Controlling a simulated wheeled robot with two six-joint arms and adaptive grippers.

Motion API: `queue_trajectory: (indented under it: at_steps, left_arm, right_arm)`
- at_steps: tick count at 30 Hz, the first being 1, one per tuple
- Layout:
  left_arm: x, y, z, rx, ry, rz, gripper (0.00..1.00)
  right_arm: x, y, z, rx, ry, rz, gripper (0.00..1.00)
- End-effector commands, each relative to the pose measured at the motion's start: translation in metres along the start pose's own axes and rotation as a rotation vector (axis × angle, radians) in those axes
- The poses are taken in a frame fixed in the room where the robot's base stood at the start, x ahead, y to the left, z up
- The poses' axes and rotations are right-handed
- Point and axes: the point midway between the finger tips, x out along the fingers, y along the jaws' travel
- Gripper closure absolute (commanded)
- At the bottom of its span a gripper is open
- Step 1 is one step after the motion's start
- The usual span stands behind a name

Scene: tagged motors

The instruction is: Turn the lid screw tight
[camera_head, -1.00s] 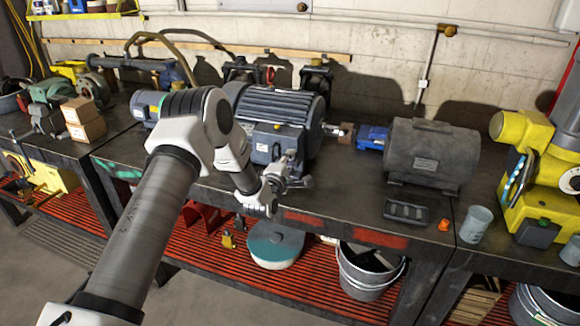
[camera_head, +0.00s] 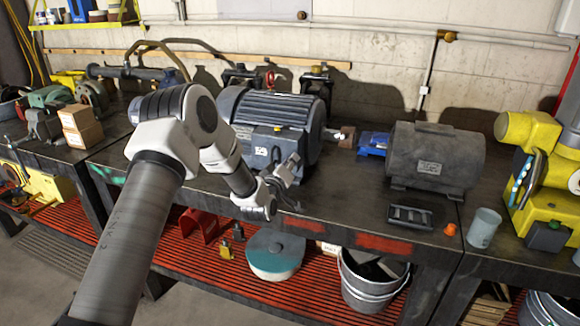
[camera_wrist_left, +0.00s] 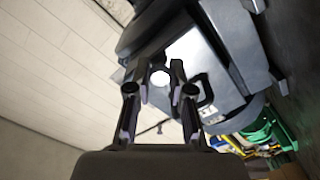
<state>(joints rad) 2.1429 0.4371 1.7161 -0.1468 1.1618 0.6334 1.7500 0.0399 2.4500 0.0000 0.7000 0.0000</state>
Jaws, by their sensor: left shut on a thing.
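A blue-grey electric motor (camera_head: 272,110) with cooling fins stands on the dark workbench, with a terminal box and lid (camera_head: 258,148) on its front side. My left gripper (camera_head: 289,166) is at the front right of this box. In the left wrist view the gripper's (camera_wrist_left: 160,75) two fingers close in on a small pale round thing (camera_wrist_left: 160,78), likely the lid screw, against the motor's box. The thing is too small to make out, and in the head view the hand hides it. My right gripper is in neither view.
A grey motor (camera_head: 433,157) stands to the right, with a black tray (camera_head: 410,217), an orange piece (camera_head: 450,229) and a grey cup (camera_head: 484,228) near the bench's front edge. Cardboard boxes (camera_head: 80,125) stand at the left. The bench top between tray and gripper is clear.

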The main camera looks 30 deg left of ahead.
Motion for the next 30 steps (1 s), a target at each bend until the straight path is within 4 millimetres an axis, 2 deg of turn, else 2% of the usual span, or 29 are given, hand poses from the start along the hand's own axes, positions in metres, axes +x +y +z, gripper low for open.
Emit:
queue_trajectory:
  at_steps: [13, 30]
  left_arm:
    - [-0.0012, -0.0032, 0.0034, 0.423, -0.009, -0.003, 1.00]
    - [-0.0016, -0.0039, 0.0032, 0.965, -0.013, -0.001, 1.00]
  right_arm:
    - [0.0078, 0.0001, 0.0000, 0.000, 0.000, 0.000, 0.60]
    - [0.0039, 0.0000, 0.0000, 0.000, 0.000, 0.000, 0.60]
